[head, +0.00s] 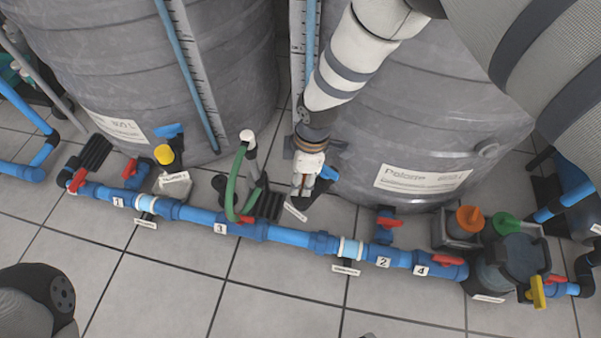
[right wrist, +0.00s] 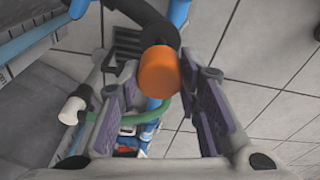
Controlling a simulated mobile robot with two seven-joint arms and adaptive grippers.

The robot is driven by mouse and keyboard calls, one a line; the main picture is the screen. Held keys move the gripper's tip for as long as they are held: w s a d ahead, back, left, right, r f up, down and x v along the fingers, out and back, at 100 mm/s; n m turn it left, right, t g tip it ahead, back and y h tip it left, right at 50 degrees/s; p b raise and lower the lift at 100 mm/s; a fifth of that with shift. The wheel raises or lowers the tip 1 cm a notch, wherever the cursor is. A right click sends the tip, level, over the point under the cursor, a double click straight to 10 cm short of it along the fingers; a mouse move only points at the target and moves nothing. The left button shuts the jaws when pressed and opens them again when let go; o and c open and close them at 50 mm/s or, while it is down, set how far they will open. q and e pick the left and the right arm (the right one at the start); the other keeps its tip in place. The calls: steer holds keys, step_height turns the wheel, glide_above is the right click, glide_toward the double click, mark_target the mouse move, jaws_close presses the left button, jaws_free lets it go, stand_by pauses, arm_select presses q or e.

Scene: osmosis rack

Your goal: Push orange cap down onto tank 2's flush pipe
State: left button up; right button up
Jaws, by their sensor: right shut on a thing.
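The orange cap (right wrist: 158,72) shows in the right wrist view between the fingertips of my right gripper (right wrist: 165,85), which is shut on it. In the head view my right gripper (head: 308,175) points down in front of the large grey tank on the right (head: 420,120), and it hides the cap. A dark pipe end (right wrist: 153,33) shows right behind the cap in the wrist view. I cannot tell whether the cap sits on it or how far down.
A blue pipe line (head: 290,235) with red valve handles runs along the floor in front. A green hose (head: 237,180) with a white tip stands left of my right gripper. An orange piece (head: 469,219) and a green one (head: 507,223) stand at the right. Tiled floor in front is clear.

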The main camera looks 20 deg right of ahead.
mark_target(301, 188)
steer(key=shift+f+b, duration=1)
steer(key=shift+f, duration=0.95)
arm_select(q)
steer(key=shift+x, duration=0.95)
steer(key=shift+w+r+p, duration=0.1)
steer(key=shift+w+p, duration=0.1)
steer(key=shift+p, duration=0.1)
arm_select(e)
steer(key=shift+r, duration=0.1)
arm_select(q)
steer(key=shift+f, duration=0.25)
arm_select(e)
steer(key=shift+f, duration=0.5)
steer(key=o, duration=0.9)
steer(key=shift+o, duration=0.2)
steer(key=shift+r, duration=0.1)
steer(key=r, duration=0.4)
steer(key=d+r, duration=0.1)
steer(key=r, duration=0.7)
steer(key=shift+s+d, duration=0.15)
steer(key=shift+s, duration=0.15)
